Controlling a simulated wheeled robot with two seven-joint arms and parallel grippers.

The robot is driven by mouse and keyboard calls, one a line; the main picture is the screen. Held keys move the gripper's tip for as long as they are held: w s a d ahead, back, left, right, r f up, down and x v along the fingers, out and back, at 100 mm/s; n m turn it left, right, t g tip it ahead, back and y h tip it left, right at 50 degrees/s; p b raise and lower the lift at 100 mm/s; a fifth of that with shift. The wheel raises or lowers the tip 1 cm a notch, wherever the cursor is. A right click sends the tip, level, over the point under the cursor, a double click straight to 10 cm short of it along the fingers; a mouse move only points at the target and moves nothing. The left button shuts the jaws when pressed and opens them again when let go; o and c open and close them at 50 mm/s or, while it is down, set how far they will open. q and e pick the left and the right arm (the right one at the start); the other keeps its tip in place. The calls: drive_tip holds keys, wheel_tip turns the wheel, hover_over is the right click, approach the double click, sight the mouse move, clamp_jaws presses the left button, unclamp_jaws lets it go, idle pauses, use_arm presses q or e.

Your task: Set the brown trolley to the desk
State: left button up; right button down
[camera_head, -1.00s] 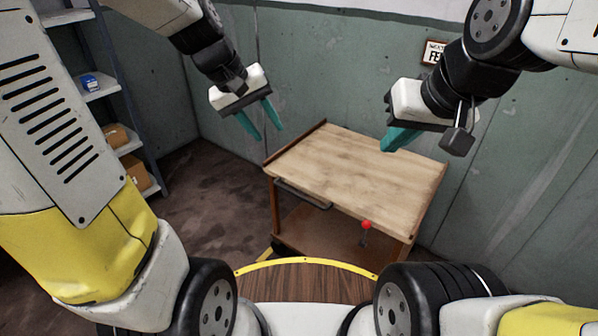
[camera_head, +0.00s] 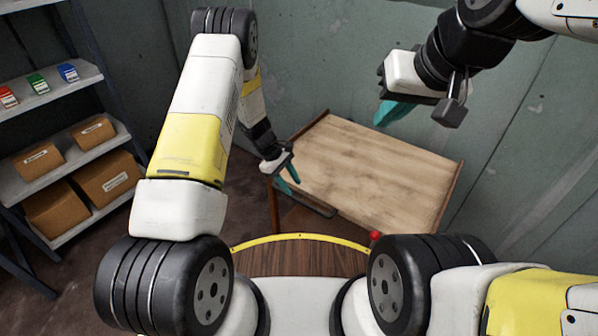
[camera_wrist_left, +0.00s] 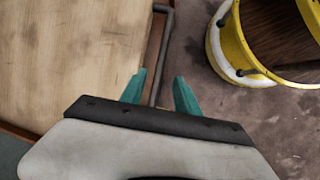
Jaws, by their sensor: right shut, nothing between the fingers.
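The brown trolley (camera_head: 375,165) has a pale wooden top and a brown frame, and stands by the wall in the head view. Its dark handle (camera_head: 318,204) runs along the near left edge. My left gripper (camera_head: 292,176) is at the handle's far end. In the left wrist view its teal fingers (camera_wrist_left: 160,92) are apart, with the handle bar (camera_wrist_left: 161,55) seen between them; I cannot tell whether they touch it. My right gripper (camera_head: 392,114) is shut and empty above the trolley's far side. No desk is identifiable in view.
A shelf unit (camera_head: 60,90) with cartons (camera_head: 108,178) and small coloured boxes stands at the left. A green wall (camera_head: 330,60) closes off the back and right. A red knob (camera_head: 375,236) shows at the trolley's near side. Dark floor lies between shelf and trolley.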

sight(302, 201)
use_arm(q)
drive_tip(key=x, duration=0.7)
drive_tip(key=shift+d+f, duration=0.1)
drive_tip(key=shift+f, duration=0.2)
clamp_jaws()
idle(1.1)
